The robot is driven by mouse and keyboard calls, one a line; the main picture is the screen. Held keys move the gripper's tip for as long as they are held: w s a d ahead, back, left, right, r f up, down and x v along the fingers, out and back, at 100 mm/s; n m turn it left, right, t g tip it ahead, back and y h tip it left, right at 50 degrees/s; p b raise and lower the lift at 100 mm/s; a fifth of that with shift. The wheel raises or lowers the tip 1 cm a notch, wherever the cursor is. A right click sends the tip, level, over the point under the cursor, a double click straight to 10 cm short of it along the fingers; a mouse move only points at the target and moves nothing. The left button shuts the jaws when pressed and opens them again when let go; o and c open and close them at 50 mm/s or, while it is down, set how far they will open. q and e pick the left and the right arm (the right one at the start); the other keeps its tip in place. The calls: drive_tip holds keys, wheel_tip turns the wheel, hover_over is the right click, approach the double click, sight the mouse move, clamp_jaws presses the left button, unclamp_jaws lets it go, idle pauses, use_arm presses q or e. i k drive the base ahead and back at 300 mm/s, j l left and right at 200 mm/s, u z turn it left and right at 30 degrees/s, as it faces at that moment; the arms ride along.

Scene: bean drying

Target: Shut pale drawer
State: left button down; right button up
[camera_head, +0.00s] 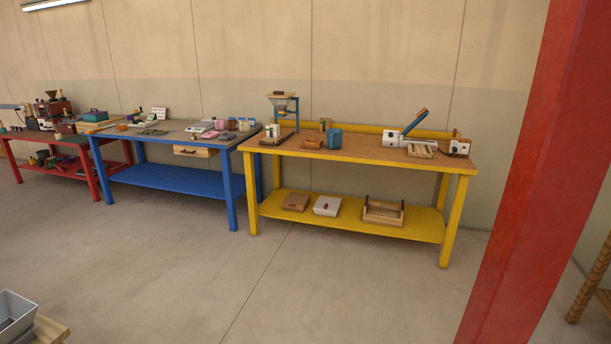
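A pale wooden drawer (195,151) hangs under the top of the blue table (180,178), near its right end. A small dark handle or knob shows on its front. The drawer seems to stick out from below the table edge, but from this distance I cannot tell how far. Neither of my grippers is in view.
A yellow workbench (345,227) stands right of the blue table, with a red table (66,169) at the far left. A red pillar (519,190) blocks the right foreground. A grey metal bin (15,312) sits at the lower left. The floor between is clear.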

sight(266, 140)
drive_tip(key=i, duration=2.5)
